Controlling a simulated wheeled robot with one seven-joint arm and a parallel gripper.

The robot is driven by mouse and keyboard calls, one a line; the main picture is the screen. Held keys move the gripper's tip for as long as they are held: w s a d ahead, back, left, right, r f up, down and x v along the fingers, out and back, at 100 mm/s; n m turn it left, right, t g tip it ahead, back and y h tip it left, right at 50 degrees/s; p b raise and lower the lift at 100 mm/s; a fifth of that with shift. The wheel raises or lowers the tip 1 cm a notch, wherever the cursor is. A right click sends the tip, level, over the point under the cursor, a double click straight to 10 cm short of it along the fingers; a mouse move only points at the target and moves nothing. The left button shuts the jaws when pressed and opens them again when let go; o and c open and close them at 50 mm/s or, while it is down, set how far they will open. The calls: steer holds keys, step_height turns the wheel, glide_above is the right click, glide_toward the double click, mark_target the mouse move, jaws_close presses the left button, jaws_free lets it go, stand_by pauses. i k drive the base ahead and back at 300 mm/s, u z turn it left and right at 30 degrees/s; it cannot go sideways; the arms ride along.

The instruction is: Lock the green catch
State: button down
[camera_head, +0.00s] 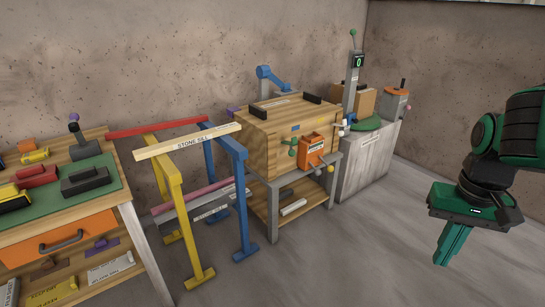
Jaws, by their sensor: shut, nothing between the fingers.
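A small green fitting (292,147), which looks like the green catch, is on the front of the wooden chest (257,142) at the centre. It is too small to tell whether it is locked. An orange box (318,149) is on the chest's front just right of it. My gripper (440,262) is at the right, pointing down over open floor. Its green fingers are shut and empty. It is well apart from the chest and the green fitting.
The chest stands on a grey-legged bench (274,226). Yellow (171,195) and blue (240,190) trestles stand left of it. A workbench (125,183) with tools is at far left. A grey cabinet (367,163) stands behind right. Floor before my gripper is clear.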

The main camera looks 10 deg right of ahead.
mark_target(291, 152)
steer(key=u, duration=0.2)
steer(key=i, duration=1.65)
steer(key=z, duration=0.5)
